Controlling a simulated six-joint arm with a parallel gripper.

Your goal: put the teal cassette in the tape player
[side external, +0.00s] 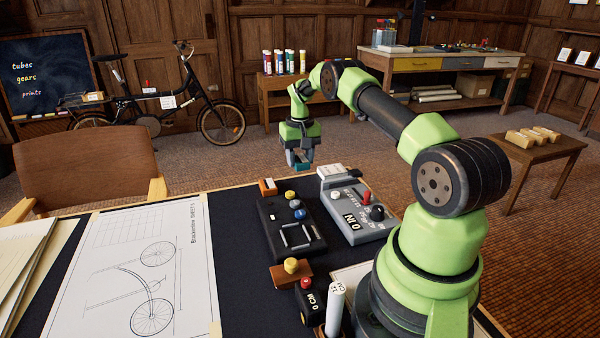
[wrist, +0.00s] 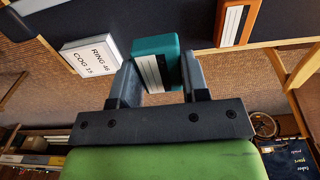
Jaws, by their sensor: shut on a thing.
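My gripper (side external: 301,165) hangs above the far side of the dark table, fingers down. It is shut on the teal cassette (wrist: 156,66), which sits between both fingers with its white striped label showing. In the side view only a small teal part (side external: 299,158) shows between the fingers. A black device (side external: 287,243) with several coloured buttons and a pale-outlined recess lies on the table, nearer the camera than the gripper; it looks like the tape player. The held cassette is clear of it and above the table.
An orange cassette (side external: 267,187) lies beyond the black device. A white labelled block (wrist: 90,57) lies near the gripper. A drawing sheet (side external: 140,270) covers the table's left.

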